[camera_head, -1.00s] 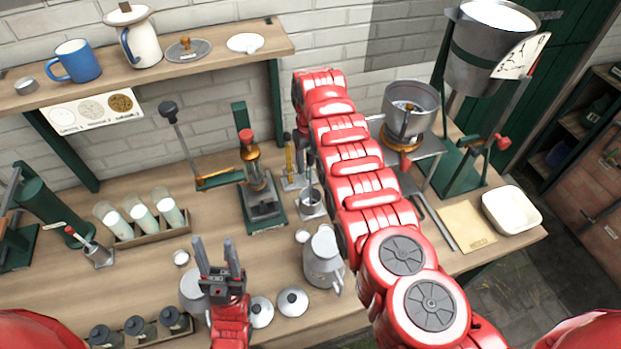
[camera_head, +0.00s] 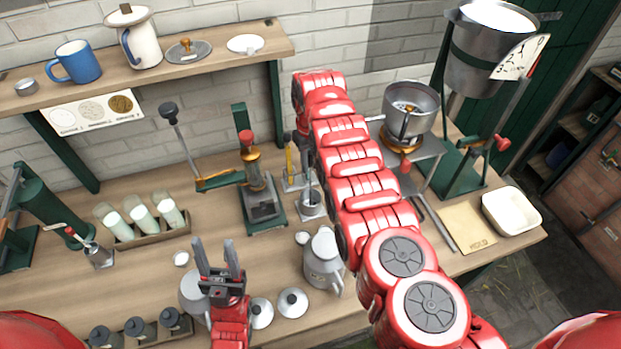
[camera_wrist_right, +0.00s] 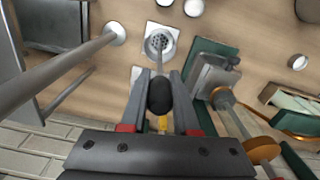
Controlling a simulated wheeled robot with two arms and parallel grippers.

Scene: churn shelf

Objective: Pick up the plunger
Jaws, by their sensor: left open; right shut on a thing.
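The plunger (camera_wrist_right: 160,94) has a dark rounded knob on a thin metal rod. In the right wrist view the rod runs down to a round perforated piece (camera_wrist_right: 158,42) at a pale square plate. My right gripper (camera_wrist_right: 160,82) is shut on the knob, one finger on each side. In the head view the rod and metal cup (camera_head: 311,202) show left of my right arm, whose links hide part of this area. I cannot tell whether the plunger's lower end is clear of its holder. My left gripper (camera_head: 218,258) is open and empty over the front of the bench.
A green press (camera_head: 262,195) stands just left of the plunger, with a yellow-handled tool (camera_head: 289,165) between. A metal jug (camera_head: 323,262) stands in front. A wall shelf (camera_head: 200,65) hangs above.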

